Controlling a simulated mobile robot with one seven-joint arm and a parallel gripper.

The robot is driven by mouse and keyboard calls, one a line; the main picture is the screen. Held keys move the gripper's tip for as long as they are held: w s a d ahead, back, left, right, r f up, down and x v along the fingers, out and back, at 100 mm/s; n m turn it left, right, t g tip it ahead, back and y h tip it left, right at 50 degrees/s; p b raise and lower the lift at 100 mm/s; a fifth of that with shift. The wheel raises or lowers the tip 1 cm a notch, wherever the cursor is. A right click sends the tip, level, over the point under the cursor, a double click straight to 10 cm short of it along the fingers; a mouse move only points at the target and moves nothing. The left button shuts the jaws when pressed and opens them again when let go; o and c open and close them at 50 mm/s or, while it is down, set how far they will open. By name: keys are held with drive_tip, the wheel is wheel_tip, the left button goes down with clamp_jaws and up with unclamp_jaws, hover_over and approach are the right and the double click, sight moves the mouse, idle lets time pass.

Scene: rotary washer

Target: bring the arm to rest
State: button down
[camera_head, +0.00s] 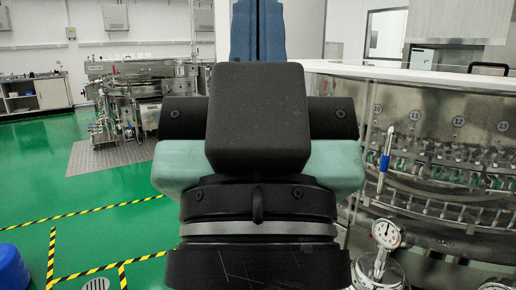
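My gripper (257,120) fills the middle of the head view, seen from behind. Its black block, dark side pieces and pale teal parts face me, above a black wrist with a grey ring. Two blue upright parts show above the block, side by side at the top edge. I cannot make out the fingertips or whether anything is between them. No contact between my gripper and the surroundings is visible.
The washer (440,140) with glassware behind its clear front stands close on the right. A round gauge (386,233) and a blue-and-white upright object (386,155) are at its near side. Green floor (120,210) with striped tape lies open left; a blue object (12,268) is lower left.

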wheel_tip(320, 180, up, 28)
drive_tip(key=p, duration=2.6)
drive_tip(key=shift+r, duration=0.25)
drive_tip(key=c, duration=1.5)
unclamp_jaws()
drive_tip(key=shift+c, duration=0.2)
